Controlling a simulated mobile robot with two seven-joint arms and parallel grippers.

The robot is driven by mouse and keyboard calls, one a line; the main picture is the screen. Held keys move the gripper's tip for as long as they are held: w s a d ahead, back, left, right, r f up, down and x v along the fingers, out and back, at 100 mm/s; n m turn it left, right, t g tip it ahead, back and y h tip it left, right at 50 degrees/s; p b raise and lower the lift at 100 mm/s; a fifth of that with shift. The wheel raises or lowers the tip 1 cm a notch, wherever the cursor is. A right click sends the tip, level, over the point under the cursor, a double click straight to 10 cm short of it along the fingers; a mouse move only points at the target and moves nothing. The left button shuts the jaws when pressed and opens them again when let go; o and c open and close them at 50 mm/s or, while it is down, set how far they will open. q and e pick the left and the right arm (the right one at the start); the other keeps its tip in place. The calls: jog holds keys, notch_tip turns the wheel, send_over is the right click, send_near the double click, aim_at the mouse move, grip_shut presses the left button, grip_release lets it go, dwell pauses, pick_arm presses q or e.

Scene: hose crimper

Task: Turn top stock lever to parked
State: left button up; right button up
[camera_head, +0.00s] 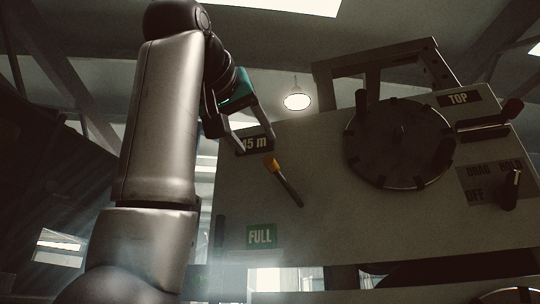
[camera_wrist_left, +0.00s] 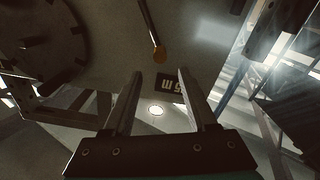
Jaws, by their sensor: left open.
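The grey panel (camera_head: 330,220) carries a dark lever with a yellow tip (camera_head: 270,162). The lever slants from its yellow upper end down to the right, between a "45 m" plate (camera_head: 255,143) and a green "FULL" plate (camera_head: 261,236). My left gripper (camera_head: 256,146) is open and empty, just above the yellow tip and partly over the "45 m" plate. In the left wrist view, the yellow tip (camera_wrist_left: 159,54) shows just beyond the gap between my open fingers (camera_wrist_left: 160,73), apart from them. No plate reading "parked" is legible. My right gripper is out of view.
A large dark pegged wheel (camera_head: 398,143) stands right of the lever.

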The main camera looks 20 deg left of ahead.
aim_at(267, 158)
pick_arm(q)
jog(key=w+p, duration=0.3)
jog(key=w, duration=0.6)
jog(key=shift+w+d+p, duration=0.15)
jog(key=shift+w+p, duration=0.05)
jog(key=shift+p, duration=0.1)
jog(key=shift+w, duration=0.3)
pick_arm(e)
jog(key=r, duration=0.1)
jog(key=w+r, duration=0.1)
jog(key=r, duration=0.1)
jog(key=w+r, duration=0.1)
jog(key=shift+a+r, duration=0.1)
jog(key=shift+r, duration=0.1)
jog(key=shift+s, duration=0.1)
pick_arm(q)
grip_shut()
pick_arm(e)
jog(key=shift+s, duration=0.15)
